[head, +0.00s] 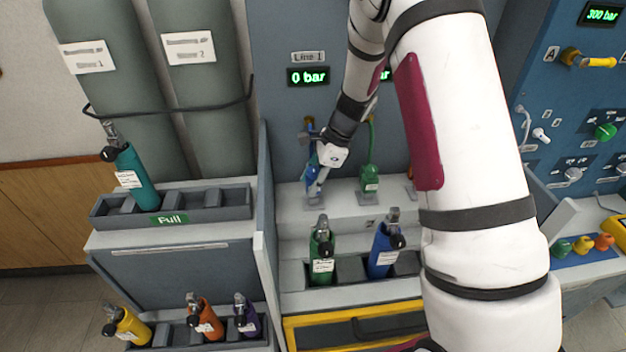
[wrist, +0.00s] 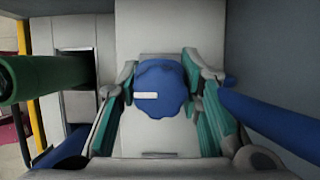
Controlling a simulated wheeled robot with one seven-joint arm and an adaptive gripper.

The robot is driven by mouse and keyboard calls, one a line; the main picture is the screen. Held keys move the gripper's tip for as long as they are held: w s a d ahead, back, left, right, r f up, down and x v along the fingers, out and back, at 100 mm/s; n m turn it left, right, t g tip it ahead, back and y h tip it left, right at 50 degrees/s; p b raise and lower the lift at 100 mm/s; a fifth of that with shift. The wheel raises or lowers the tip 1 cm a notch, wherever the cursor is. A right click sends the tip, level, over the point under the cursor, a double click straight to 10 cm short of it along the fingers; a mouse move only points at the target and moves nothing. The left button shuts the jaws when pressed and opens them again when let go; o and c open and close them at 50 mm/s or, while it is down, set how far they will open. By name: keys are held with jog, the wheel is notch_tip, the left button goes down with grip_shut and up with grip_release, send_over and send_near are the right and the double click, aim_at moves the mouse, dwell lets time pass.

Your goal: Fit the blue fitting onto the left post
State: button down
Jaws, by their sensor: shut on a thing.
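The blue fitting (wrist: 160,90), a lobed blue knob with a white mark, sits between the two fingers of my gripper (wrist: 160,93) in the wrist view. The fingers, with green-grey pads, are shut on its sides. In the head view my gripper (head: 318,180) is over the left place on the pale ledge below the Line 1 display, with blue (head: 310,172) showing beside it. The left post itself is hidden behind the gripper and fitting, so I cannot tell whether the fitting touches it.
A green fitting (head: 370,179) with a green hose stands just right of my gripper; green also fills the wrist view's left side (wrist: 40,77). A blue hose-like part (wrist: 270,120) lies close on the right. Green (head: 322,255) and blue (head: 384,250) bottles stand in front.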

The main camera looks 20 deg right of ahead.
jog(key=shift+f, duration=0.6)
jog(key=c, duration=1.1)
grip_release()
jog(key=shift+o, duration=0.2)
jog(key=v, duration=1.2)
jog(key=shift+a, duration=0.1)
